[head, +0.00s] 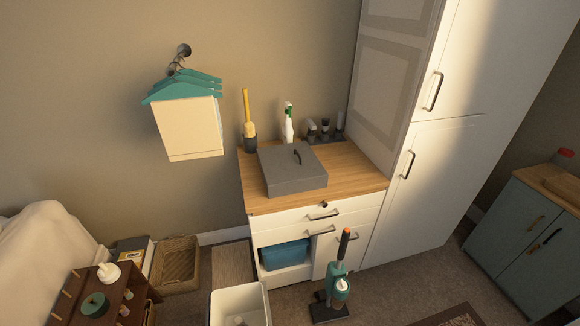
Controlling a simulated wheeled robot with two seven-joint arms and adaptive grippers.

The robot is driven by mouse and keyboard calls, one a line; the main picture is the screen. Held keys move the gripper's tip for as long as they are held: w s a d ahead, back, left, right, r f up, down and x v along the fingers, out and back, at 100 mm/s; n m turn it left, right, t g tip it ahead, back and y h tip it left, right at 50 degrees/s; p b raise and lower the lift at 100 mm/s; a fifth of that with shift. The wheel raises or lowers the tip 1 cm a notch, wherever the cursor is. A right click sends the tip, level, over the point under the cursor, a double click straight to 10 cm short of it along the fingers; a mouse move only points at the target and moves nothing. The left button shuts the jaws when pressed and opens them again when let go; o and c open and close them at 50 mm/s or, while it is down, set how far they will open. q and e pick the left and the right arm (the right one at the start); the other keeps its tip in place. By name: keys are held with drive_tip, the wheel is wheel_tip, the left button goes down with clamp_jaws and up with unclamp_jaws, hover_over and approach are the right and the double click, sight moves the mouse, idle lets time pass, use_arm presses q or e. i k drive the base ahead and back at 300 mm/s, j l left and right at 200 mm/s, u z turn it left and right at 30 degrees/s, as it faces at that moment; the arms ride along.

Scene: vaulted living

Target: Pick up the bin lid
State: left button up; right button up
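A flat grey square lid (284,174) with a dark arched handle (297,154) on top lies on the wooden top of a white cabinet (352,184). It appears to be the bin lid. A white open bin (266,300) stands on the floor at the bottom, partly cut off by the frame edge. Neither of my grippers shows in the head view.
A yellow-handled brush (247,108), a spray bottle (288,128) and small bottles (325,127) stand behind the lid. A green upright cleaner (338,283) stands before the cabinet. A wooden caddy (62,306) and wicker basket (176,265) are left.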

sight(290, 169)
drive_tip(key=l+u, duration=0.5)
drive_tip(key=l, duration=1.3)
drive_tip(key=i+l+u, duration=0.15)
drive_tip(key=l, duration=0.4)
drive_tip(key=l+u, duration=0.15)
drive_tip(key=l, duration=0.35)
drive_tip(key=i+l+u, duration=0.1)
drive_tip(key=l, duration=0.2)
drive_tip(key=i+l+u, duration=0.25)
drive_tip(key=l, duration=0.35)
drive_tip(key=i+l+u, duration=0.15)
drive_tip(key=i+l, duration=0.2)
drive_tip(key=i, duration=0.05)
